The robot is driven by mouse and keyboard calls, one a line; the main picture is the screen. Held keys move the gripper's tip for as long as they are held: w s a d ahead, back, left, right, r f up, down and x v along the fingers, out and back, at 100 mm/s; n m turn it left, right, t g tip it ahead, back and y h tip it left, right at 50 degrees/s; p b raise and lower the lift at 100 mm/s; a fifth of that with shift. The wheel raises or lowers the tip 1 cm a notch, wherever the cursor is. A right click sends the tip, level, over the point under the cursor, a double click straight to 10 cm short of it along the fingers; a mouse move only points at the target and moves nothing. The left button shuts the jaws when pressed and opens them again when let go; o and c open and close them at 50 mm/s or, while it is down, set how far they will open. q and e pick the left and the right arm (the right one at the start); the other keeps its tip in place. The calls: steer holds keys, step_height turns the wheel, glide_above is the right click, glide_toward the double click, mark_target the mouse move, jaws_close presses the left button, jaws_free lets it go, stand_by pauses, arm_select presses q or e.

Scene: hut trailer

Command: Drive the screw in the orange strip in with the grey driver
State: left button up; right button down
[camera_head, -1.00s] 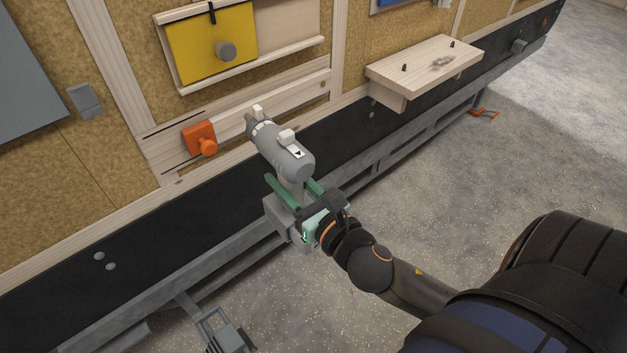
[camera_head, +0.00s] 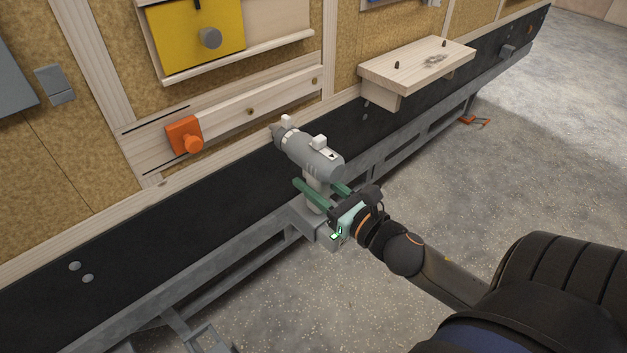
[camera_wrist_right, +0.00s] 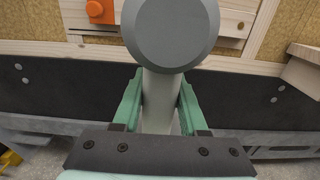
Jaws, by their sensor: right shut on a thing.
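The grey driver (camera_head: 318,160) is upright in my right gripper (camera_head: 318,187), its nose pointing up and left toward the wall. The gripper's green fingers are shut on its handle. In the right wrist view the driver's round rear end (camera_wrist_right: 170,32) fills the top middle, with the right gripper's fingers (camera_wrist_right: 160,95) on both sides of the handle. An orange block with a round knob (camera_head: 185,135) sits on a pale wooden board (camera_head: 285,97), left of the driver's nose and apart from it. I cannot make out a screw in the orange piece. My left gripper is not in view.
A yellow panel with a grey knob (camera_head: 195,38) is above the board. A wooden shelf with two dark pegs (camera_head: 420,66) juts out at the right. A black band (camera_head: 150,235) and grey rail run below. Open concrete floor (camera_head: 520,150) lies to the right.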

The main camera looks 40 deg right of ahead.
steer(key=shift+w+a+r+p, duration=0.15)
steer(key=shift+w+p, duration=0.1)
steer(key=shift+w, duration=1.15)
steer(key=shift+w+a+r+p, duration=0.1)
steer(key=shift+w+p, duration=0.15)
steer(key=shift+w, duration=1.3)
steer(key=shift+w, duration=0.35)
steer(key=shift+w+a+p, duration=0.1)
steer(key=shift+w+p, duration=0.2)
steer(key=shift+w, duration=0.5)
stand_by(0.6)
steer(key=s+d+b, duration=0.1)
steer(key=s+d, duration=0.5)
steer(key=d, duration=0.1)
steer(key=shift+s+d, duration=0.2)
steer(key=shift+d, duration=0.05)
stand_by(0.4)
steer(key=shift+f, duration=0.1)
stand_by(0.7)
